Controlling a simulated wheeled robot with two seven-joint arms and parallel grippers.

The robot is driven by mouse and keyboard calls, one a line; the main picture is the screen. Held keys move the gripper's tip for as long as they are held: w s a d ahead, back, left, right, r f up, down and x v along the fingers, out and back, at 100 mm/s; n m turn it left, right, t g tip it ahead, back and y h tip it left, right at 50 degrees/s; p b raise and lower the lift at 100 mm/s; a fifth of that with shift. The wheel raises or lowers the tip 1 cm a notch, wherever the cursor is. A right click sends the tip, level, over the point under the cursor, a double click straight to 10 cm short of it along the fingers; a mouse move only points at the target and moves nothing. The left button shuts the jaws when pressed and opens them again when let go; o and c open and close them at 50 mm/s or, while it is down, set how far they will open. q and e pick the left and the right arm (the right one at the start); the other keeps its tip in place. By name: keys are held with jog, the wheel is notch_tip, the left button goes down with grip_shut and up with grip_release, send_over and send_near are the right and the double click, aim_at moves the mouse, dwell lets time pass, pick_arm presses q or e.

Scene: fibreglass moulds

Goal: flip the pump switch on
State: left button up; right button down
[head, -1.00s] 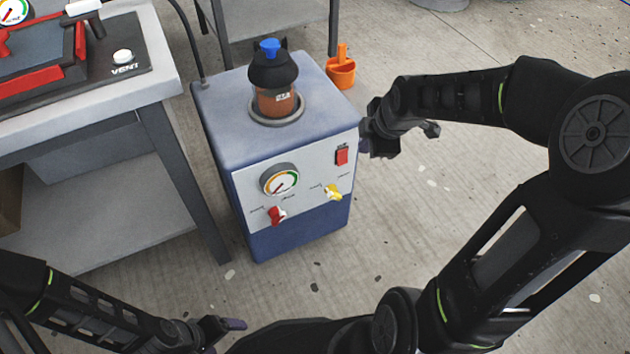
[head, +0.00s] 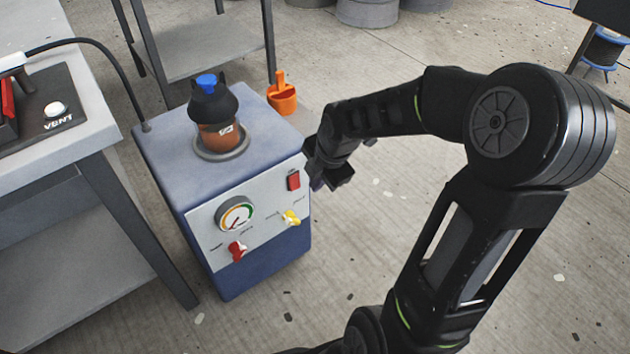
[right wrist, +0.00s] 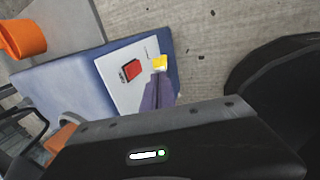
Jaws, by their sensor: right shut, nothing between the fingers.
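The pump is a blue box (head: 170,170) on the floor with a pale front panel (head: 262,206). Its red rocker switch (head: 293,181) is at the panel's upper right; it also shows in the right wrist view (right wrist: 131,71). I cannot tell which way it is tipped. My right gripper (head: 320,184) is shut and empty, just right of the panel's edge and near the switch. In the right wrist view its purple fingertips (right wrist: 158,92) overlap the panel below the yellow valve handle (right wrist: 160,63); contact is unclear. My left gripper is out of view.
A jar with a black cap (head: 214,110) stands on the pump. A grey table (head: 85,140) stands left. Floor at right is open.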

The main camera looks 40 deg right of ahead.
aim_at(300, 186)
jog(key=w+f+b, duration=0.1)
jog(key=w+f, duration=0.1)
jog(key=w+f+b, duration=0.2)
jog(key=f, duration=0.1)
jog(key=w+f+b, duration=0.1)
jog(key=w+f, duration=0.1)
jog(key=shift+w+f, duration=0.3)
jog(key=shift+f, duration=0.1)
jog(key=shift+w, duration=0.1)
jog(key=shift+w+f, duration=0.15)
